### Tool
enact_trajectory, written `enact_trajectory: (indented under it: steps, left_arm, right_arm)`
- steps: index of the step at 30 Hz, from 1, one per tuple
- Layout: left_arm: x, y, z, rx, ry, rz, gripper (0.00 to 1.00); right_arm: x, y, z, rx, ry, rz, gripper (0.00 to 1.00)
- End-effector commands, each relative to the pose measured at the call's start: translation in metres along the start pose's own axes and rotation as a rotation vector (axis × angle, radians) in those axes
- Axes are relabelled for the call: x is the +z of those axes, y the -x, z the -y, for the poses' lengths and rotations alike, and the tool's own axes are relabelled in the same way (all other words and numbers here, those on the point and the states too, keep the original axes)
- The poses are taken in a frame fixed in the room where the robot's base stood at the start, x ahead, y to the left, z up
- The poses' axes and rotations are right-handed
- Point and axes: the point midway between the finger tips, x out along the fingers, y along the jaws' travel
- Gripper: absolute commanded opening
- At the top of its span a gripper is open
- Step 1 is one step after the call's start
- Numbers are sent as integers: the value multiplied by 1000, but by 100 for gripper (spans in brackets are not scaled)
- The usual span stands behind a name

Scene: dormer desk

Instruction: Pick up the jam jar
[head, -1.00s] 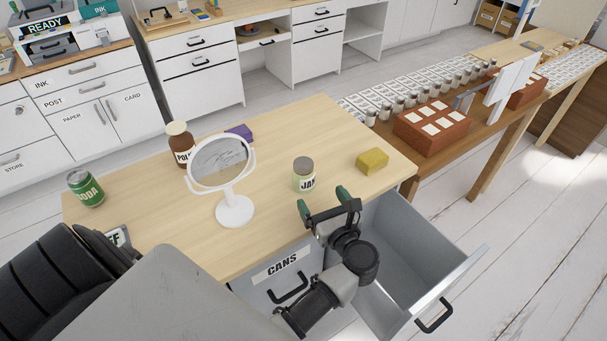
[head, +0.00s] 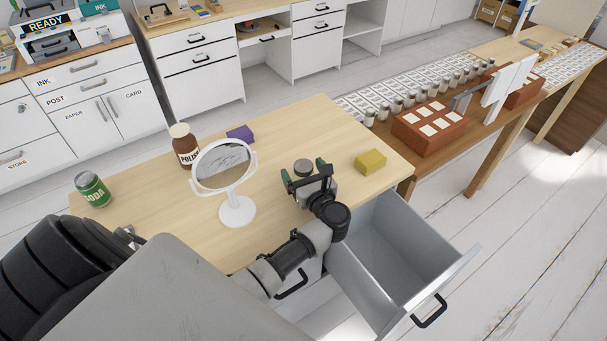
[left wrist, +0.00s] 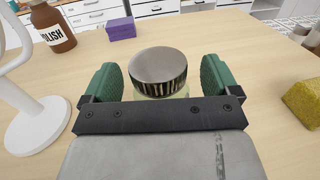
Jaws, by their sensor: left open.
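The jam jar has a grey metal lid (head: 303,166). It stands upright on the wooden desk (head: 285,130), and my left gripper hides most of its body in the head view. In the left wrist view the jar's lid (left wrist: 158,66) sits between the two green fingers, with a pale strip of the glass below it. My left gripper (head: 305,174) is open, with one finger on each side of the jar. Gaps show between the fingers and the lid in the left wrist view. My right gripper does not show.
A round white mirror (head: 238,211) stands left of the jar, with a brown polish bottle (head: 185,148) and purple block (head: 240,133) behind. A yellow sponge-like block (head: 370,162) lies to the right. A green soda can (head: 93,190) stands far left. A grey drawer (head: 395,250) is open below.

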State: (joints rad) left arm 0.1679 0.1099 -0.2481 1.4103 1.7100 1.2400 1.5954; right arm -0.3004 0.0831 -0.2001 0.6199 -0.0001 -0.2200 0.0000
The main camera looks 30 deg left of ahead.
Motion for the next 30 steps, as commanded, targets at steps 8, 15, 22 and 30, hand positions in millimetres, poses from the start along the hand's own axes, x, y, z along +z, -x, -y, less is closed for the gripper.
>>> enact_trajectory:
  steps: [8, 15, 22, 30]
  left_arm:
    - [0, 0, 0, 0, 0, 0, 59]
    - [0, 0, 0, -1, 0, 1, 32]
    - [2, 1, 1, -1, 1, 1, 32]
    - [22, 1, 12, -3, 3, 0, 32]
  right_arm:
    - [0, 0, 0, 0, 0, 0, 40]
    - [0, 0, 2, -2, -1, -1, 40]
    - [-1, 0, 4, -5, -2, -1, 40]
    - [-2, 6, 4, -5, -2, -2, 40]
